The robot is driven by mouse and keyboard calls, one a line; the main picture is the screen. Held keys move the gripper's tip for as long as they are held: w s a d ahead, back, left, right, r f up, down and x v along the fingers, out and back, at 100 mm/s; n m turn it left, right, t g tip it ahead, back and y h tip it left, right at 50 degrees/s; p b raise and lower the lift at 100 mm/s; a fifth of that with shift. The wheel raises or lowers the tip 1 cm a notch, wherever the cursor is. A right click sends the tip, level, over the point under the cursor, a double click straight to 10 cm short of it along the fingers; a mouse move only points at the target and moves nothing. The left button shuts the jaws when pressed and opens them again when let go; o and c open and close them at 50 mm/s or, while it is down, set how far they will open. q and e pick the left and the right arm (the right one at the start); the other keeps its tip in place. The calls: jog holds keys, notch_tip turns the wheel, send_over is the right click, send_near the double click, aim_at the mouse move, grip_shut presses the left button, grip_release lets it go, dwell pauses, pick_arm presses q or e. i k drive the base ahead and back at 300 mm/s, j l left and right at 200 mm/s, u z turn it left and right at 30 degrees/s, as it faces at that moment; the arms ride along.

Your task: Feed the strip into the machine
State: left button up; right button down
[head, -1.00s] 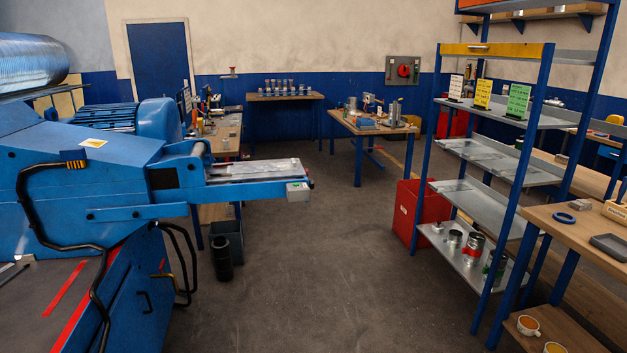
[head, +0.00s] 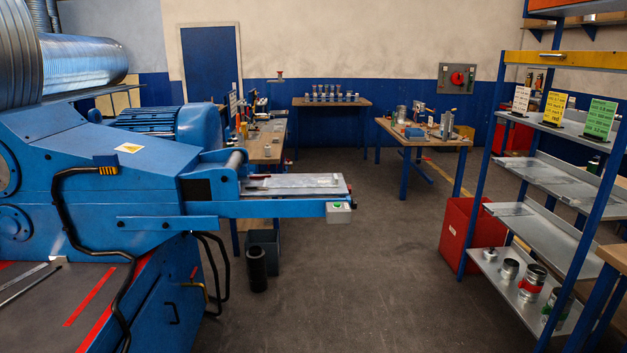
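The blue machine (head: 130,175) fills the left of the head view. A feed table (head: 285,207) juts out from it to the right, with a roller (head: 236,159) at its inner end. A flat metallic strip (head: 293,181) appears to lie on the feed table; I cannot tell whether it touches the roller. A large ribbed spiral duct (head: 82,62) lies at the top left. Neither of my grippers shows.
A shelf rack (head: 555,175) with colored cards and cans stands at right, with a red bin (head: 467,238) beside it. Workbenches (head: 331,103) stand at the back. A black cylinder (head: 257,268) stands below the feed table. The grey floor (head: 370,290) in the middle is clear.

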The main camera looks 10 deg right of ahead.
aim_at(288, 182)
jog(key=i+l+u, duration=0.15)
jog(key=u, duration=0.3)
jog(key=i+l+u, duration=0.1)
jog(key=l+u, duration=0.2)
jog(key=u, duration=0.2)
jog(key=l+u, duration=0.3)
jog(key=u, duration=0.15)
jog(key=i, duration=0.05)
